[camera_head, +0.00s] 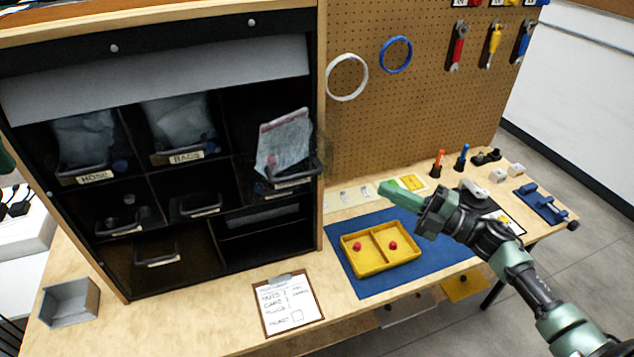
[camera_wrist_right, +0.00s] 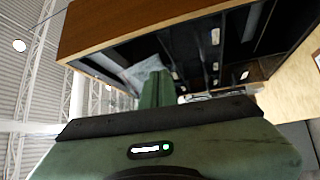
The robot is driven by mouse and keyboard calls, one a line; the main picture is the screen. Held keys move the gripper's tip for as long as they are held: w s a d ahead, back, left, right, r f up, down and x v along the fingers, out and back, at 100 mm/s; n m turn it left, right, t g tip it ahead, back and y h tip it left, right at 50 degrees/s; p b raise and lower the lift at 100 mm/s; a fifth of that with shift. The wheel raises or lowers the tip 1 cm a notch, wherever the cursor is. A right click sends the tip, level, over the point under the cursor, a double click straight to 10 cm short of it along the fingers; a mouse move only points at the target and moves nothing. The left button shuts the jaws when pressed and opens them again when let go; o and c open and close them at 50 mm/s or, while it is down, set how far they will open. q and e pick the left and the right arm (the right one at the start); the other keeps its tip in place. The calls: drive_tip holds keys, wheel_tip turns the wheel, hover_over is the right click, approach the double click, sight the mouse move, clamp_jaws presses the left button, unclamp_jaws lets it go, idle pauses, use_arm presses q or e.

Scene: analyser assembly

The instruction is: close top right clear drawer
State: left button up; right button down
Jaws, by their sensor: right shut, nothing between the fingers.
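The top right clear drawer (camera_head: 290,181) is in the upper right compartment of the black cabinet (camera_head: 322,220). It sticks out in front of the neighbouring drawers, and its right side overlaps the cabinet's right wall in the picture. A clear bag with red marks (camera_head: 284,143) stands in it. My right gripper (camera_head: 388,190) is shut and empty, to the right of the drawer and apart from it, above the bench. Its green fingers also show in the right wrist view (camera_wrist_right: 156,90), with the cabinet beyond. My left gripper is not in view.
Clear drawers labelled HOSE (camera_head: 95,176) and BAGS (camera_head: 185,156) sit to the left. A yellow tray (camera_head: 381,269) with red knobs lies on a blue mat (camera_head: 345,283) below my right arm. A clipboard (camera_head: 288,303) lies at the front. A pegboard (camera_head: 430,100) stands behind.

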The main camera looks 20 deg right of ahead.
drive_tip(key=s+a+r+n+g+y, duration=0.4)
drive_tip(key=s+a+r+n+g, duration=0.5)
drive_tip(key=n+g, duration=0.1)
drive_tip(key=w+a+r, duration=0.1)
drive_tip(key=w+a, duration=0.5)
drive_tip(key=a, duration=0.3)
drive_tip(key=shift+w+r, duration=0.1)
drive_tip(key=w, duration=1.5)
drive_tip(key=shift+w, duration=0.4)
drive_tip(key=shift+d+r, duration=0.1)
drive_tip(key=shift+r, duration=0.1)
